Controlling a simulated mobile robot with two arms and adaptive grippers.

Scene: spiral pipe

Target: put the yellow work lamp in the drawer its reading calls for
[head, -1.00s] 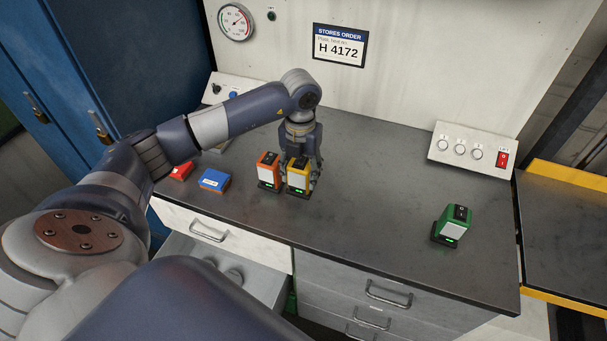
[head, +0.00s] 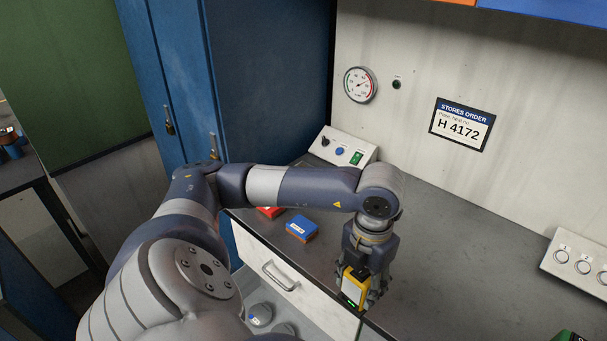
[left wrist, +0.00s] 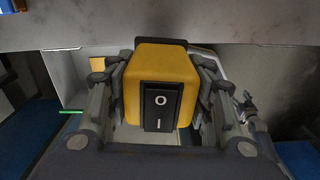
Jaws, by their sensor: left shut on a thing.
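My left gripper (head: 366,290) is shut on the yellow work lamp (head: 354,287) and holds it upright near the front edge of the bench. A white drawer (head: 311,299) with a bar handle is shut under the bench. My right gripper is not in view.
A switch box (head: 340,150) stands behind. A dial gauge (head: 361,85) and an order card reading H 4172 (head: 461,125) are on the wall. A green lamp (head: 567,336) shows at lower right.

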